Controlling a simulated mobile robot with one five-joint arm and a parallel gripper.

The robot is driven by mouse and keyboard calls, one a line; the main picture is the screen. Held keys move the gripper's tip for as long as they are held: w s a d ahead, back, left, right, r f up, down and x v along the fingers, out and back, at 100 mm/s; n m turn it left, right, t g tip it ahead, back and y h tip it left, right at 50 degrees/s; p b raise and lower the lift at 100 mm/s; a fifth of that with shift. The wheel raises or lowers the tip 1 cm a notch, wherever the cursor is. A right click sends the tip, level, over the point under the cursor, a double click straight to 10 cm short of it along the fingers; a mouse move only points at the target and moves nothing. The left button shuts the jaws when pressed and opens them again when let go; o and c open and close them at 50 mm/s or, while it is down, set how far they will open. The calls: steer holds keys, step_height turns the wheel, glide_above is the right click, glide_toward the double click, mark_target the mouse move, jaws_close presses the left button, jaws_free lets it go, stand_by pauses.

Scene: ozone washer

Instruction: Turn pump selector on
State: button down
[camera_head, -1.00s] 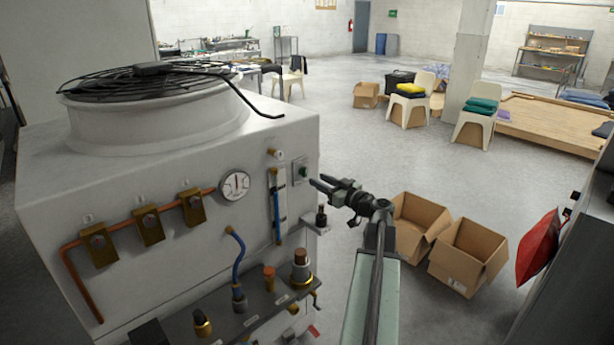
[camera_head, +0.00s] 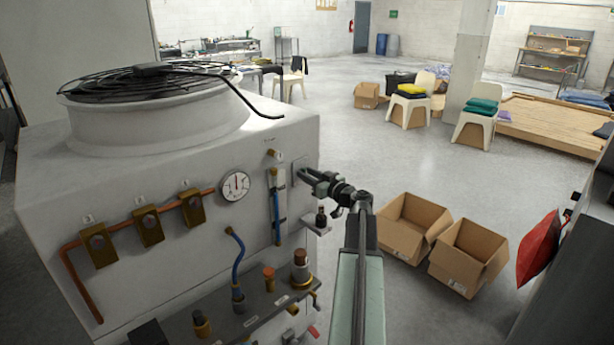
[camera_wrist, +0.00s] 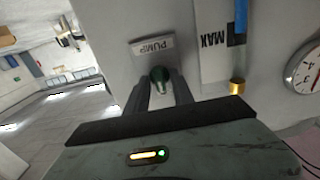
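The pump selector (camera_wrist: 160,76) is a small dark green knob below a plate marked PUMP (camera_wrist: 152,46), seen upside down in the wrist view. In the head view its plate (camera_head: 299,166) is on the right part of the white machine's front, and the knob is hidden by my gripper (camera_head: 304,175). In the wrist view my gripper (camera_wrist: 161,88) has its fingers apart, one on each side of the knob. The fingers look open around it. I cannot tell whether either finger touches it.
The white machine (camera_head: 150,270) carries a round gauge (camera_head: 235,186), a blue level tube (camera_head: 276,205) left of the selector and several brass valves (camera_head: 147,225). A small dark bottle (camera_head: 321,216) stands on a bracket below my gripper. Open boxes (camera_head: 412,225) lie on the floor to the right.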

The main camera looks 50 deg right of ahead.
steer(key=shift+m, duration=0.3)
steer(key=m, duration=1.7)
steer(key=shift+w+d, duration=0.1)
steer(key=shift+d, duration=0.15)
steer(key=shift+f, duration=0.1)
stand_by(0.4)
